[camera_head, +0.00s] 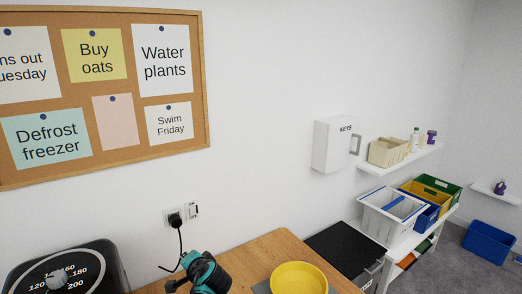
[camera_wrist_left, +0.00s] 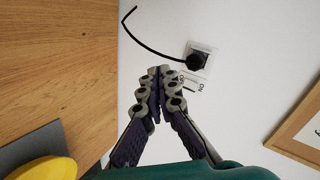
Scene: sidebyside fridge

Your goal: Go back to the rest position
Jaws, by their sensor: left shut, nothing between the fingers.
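My left gripper (camera_head: 172,286) shows at the bottom of the head view, a teal and dark body over the wooden counter, below the wall socket. In the left wrist view the left gripper (camera_wrist_left: 157,72) has its fingertips together, with nothing between them. A black plug sits in the wall socket (camera_head: 174,218), which also shows in the wrist view (camera_wrist_left: 210,53). Beside it is a small white switch (camera_head: 192,210), partly behind the fingers in the wrist view and marked ON there. In the head view the gripper is apart from both. My right gripper is in neither view.
A black appliance with a temperature dial (camera_head: 62,278) stands at lower left. A yellow round item (camera_head: 298,278) rests on the wooden counter (camera_head: 268,250). A corkboard (camera_head: 200,100), key box (camera_head: 334,145) and shelf with bins (camera_head: 400,240) line the wall. A black cord hangs from the plug.

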